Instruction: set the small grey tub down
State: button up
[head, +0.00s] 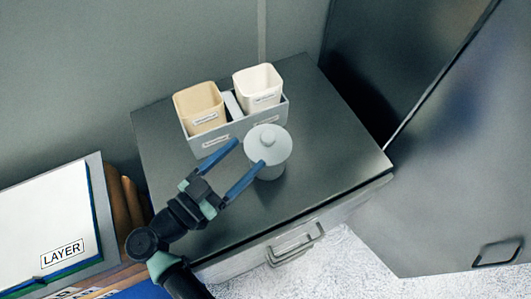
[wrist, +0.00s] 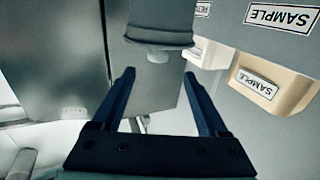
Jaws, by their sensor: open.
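The small grey tub (head: 270,171) is a light grey cylinder with a knobbed lid. In the head view it is upright and appears to stand on the dark cabinet top (head: 310,185), in front of the divided grey caddy (head: 213,147). My gripper (head: 250,153) is open, its blue fingers reaching toward the tub from the lower left. One fingertip overlaps the tub in the head view. In the wrist view the tub (wrist: 160,14) appears upside down beyond the open fingertips (wrist: 159,73), with nothing held between them. Whether a finger touches it I cannot tell.
The caddy holds a tan tub (head: 198,108) and a white tub (head: 258,88), both labelled. The cabinet top is clear to the right of the grey tub.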

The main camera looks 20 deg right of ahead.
aim_at(263, 141)
jog(key=x, duration=0.2)
jog(key=shift+w+d, duration=0.15)
jog(key=shift+d, duration=0.2)
jog(key=x, duration=0.3)
jog(key=p+x, duration=0.1)
jog(key=x, duration=0.1)
jog(key=shift+d+f, duration=0.1)
jog(key=shift+f, duration=0.15)
grip_shut()
jog(key=shift+r, duration=0.1)
dwell(0.8)
